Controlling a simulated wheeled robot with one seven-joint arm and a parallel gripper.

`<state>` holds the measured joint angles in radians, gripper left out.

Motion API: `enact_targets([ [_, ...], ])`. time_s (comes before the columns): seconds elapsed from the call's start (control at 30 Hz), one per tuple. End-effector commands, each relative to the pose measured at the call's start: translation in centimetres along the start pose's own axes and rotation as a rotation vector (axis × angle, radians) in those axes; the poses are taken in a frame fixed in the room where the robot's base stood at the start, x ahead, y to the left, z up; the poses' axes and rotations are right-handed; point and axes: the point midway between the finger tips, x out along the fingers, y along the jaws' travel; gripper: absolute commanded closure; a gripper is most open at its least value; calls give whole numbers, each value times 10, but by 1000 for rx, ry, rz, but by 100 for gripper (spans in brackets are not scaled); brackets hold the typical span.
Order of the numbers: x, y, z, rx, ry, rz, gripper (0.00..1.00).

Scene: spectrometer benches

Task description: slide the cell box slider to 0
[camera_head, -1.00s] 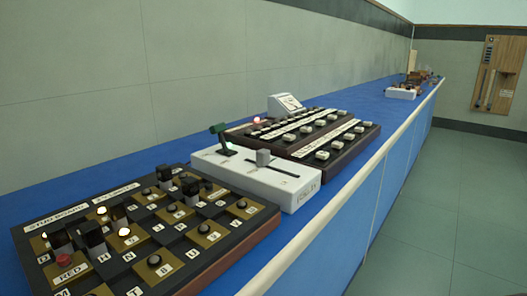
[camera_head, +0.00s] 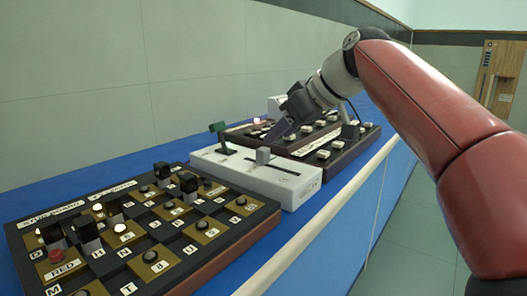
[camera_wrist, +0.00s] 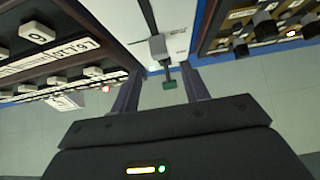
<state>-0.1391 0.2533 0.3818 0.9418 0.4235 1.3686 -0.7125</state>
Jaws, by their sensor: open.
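The white cell box (camera_head: 287,192) stands on the blue bench, its front label too small to read surely. Its grey slider knob (camera_head: 263,156) sits on a dark slot, toward the slot's left end. A green-topped lever (camera_head: 218,128) rises at the box's back left. My gripper (camera_head: 312,135) is open and empty, above the dark switch panel just beyond the box. In the wrist view, the knob (camera_wrist: 158,46) and green lever top (camera_wrist: 169,85) show near the gap between my fingers (camera_wrist: 160,72). The fingers look apart from the knob.
A dark board (camera_head: 205,262) with brown squares, buttons and black blocks lies left of the box. The dark switch panel (camera_head: 345,155) with white keys lies to its right, partly behind my arm. The bench's pale front edge (camera_head: 330,205) is clear.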

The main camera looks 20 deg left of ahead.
Motion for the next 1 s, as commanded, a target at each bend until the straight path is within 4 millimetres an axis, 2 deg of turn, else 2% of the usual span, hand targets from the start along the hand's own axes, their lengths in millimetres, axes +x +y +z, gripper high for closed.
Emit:
enact_targets([
  [0.3, 47, 0, 1, -1, -1, -3, 55],
  [0.5, 69, 0, 0, 0, -1, 0, 55],
  [0.87, 75, 0, 0, 1, 0, 2, 55],
  [1.0, 75, 0, 0, 0, 0, 2, 73],
])
